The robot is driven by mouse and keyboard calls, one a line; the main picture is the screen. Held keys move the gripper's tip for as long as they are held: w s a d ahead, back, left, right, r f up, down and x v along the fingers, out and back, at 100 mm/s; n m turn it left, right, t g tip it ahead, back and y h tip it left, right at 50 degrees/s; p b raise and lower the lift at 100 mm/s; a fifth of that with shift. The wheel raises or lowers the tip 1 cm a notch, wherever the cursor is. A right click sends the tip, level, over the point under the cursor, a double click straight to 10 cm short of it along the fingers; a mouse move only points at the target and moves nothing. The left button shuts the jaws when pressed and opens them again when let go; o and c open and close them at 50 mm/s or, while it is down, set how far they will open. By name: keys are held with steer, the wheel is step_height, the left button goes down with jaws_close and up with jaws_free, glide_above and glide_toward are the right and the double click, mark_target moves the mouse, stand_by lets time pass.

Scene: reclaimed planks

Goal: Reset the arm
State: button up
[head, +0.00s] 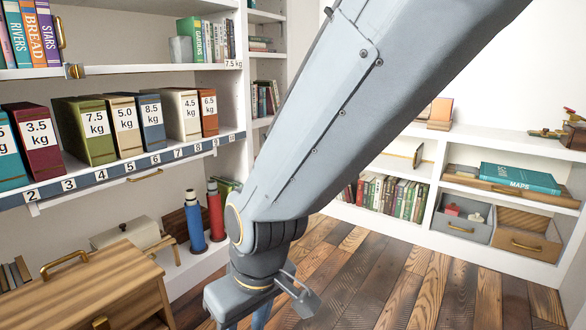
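My arm comes down from the top right across the middle of the head view. My gripper (262,305) is at the bottom centre, above the plank floor (400,285). Its fingers are mostly cut off by the lower edge of the picture, so I cannot see whether it is open or shut, or whether anything is between the fingers. It appears clear of the shelves.
A white shelf on the left holds labelled weight boxes (85,130) above a numbered strip (130,165). Blue (194,222) and red (216,212) cylinders stand below. A wooden chest (95,290) is at lower left. Low shelves with books (392,195) line the right. Open floor lies right of my gripper.

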steer(key=s+d+r+m+g+h+p, duration=0.1)
steer(key=s+d+r+m+g, duration=0.15)
steer(key=s+d, duration=0.45)
steer(key=d+r+m+p, duration=0.3)
steer(key=d+r+p, duration=0.7)
steer(key=r+p, duration=0.3)
steer(key=d+r+m+h+p, duration=0.1)
steer(key=d+r+m+p, duration=0.2)
steer(key=d+r+p, duration=0.7)
step_height(320, 180, up, 3)
steer(key=t+p, duration=0.1)
steer(key=p, duration=0.6)
steer(key=shift+d+r+p, duration=0.2)
steer(key=shift+d+p, duration=0.05)
steer(key=shift+p, duration=0.1)
